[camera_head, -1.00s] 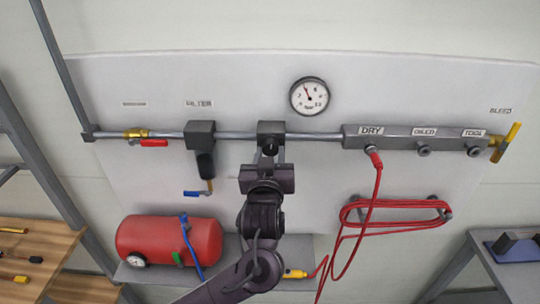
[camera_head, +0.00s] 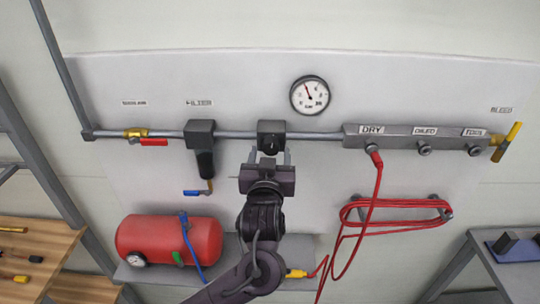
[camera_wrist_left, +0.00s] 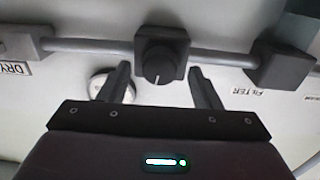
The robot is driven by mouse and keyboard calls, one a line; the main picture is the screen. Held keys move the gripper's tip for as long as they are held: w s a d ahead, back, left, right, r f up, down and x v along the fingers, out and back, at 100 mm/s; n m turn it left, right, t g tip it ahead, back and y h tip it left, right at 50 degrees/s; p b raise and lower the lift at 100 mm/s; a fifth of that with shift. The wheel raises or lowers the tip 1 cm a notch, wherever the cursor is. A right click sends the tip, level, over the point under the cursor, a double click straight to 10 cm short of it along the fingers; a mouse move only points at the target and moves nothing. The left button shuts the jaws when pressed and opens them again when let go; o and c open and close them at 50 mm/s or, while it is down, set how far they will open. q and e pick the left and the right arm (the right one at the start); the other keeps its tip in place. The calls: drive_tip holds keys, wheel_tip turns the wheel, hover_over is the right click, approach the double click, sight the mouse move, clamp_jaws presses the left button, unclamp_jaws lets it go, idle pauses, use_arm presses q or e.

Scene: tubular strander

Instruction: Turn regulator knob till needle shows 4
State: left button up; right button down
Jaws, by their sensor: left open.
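The regulator (camera_head: 271,134) is a dark block on the grey pipe, with a black round knob (camera_head: 270,146) on its front. In the left wrist view the knob (camera_wrist_left: 158,68) shows a pale index line pointing toward the picture's bottom. My left gripper (camera_head: 269,157) is open just below the knob, with nothing between its fingers. In the left wrist view its two fingers (camera_wrist_left: 160,72) stand apart on either side of the knob, not touching it. The round white gauge (camera_head: 310,95) is above right of the regulator; its needle points up and slightly left. My right gripper is not in view.
A filter (camera_head: 200,135) with a hanging bowl is left of the regulator. A manifold (camera_head: 420,137) with a red hose (camera_head: 372,190) is at right. A red tank (camera_head: 168,240) stands on a shelf below. The panel around the gauge is clear.

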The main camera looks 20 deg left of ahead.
use_arm(q)
drive_tip(key=b+v, duration=0.2)
drive_tip(key=v, duration=0.5)
drive_tip(key=shift+s, duration=0.1)
